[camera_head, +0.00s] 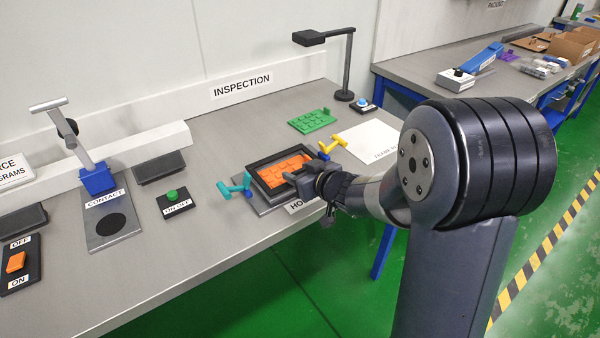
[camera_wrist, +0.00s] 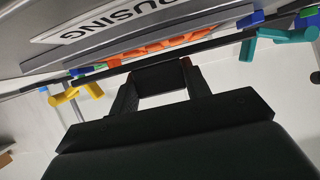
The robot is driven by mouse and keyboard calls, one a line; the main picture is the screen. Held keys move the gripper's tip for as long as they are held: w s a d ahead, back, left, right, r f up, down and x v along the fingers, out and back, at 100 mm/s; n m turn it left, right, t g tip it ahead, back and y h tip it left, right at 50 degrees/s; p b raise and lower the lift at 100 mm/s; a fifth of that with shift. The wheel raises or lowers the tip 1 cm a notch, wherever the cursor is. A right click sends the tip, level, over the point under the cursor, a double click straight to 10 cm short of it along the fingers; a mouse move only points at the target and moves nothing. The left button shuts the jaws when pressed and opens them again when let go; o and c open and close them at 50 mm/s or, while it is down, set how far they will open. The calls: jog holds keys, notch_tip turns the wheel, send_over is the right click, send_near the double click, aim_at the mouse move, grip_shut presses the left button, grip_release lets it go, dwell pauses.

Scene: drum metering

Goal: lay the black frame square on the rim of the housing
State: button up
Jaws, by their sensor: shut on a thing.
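The black frame (camera_head: 258,182) surrounds an orange studded piece (camera_head: 284,170) at the HOUSING station in the head view. In the wrist view the frame shows edge-on as a thin dark bar (camera_wrist: 222,42), with the orange piece (camera_wrist: 160,47) beyond it. My gripper (camera_head: 312,178) is at the frame's right front side, shut on it. In the wrist view my gripper (camera_wrist: 158,85) has a dark block between its fingers. The housing rim is mostly hidden by the frame. I cannot tell whether the frame touches the rim all round.
A teal clamp handle (camera_head: 236,186) stands left of the frame and a yellow one (camera_head: 334,143) at its far right. A white sheet (camera_head: 372,141) lies to the right. The bench front is clear.

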jog(key=shift+f+b, duration=0.5)
jog(key=shift+f, duration=0.15)
jog(key=o, duration=1.1)
jog(key=shift+c, duration=0.2)
jog(key=shift+s+r, duration=0.1)
jog(key=p+v, duration=0.2)
jog(key=v, duration=0.8)
jog(key=shift+s+d+r, duration=0.15)
jog(key=shift+s+d, duration=0.05)
jog(key=shift+s, duration=0.05)
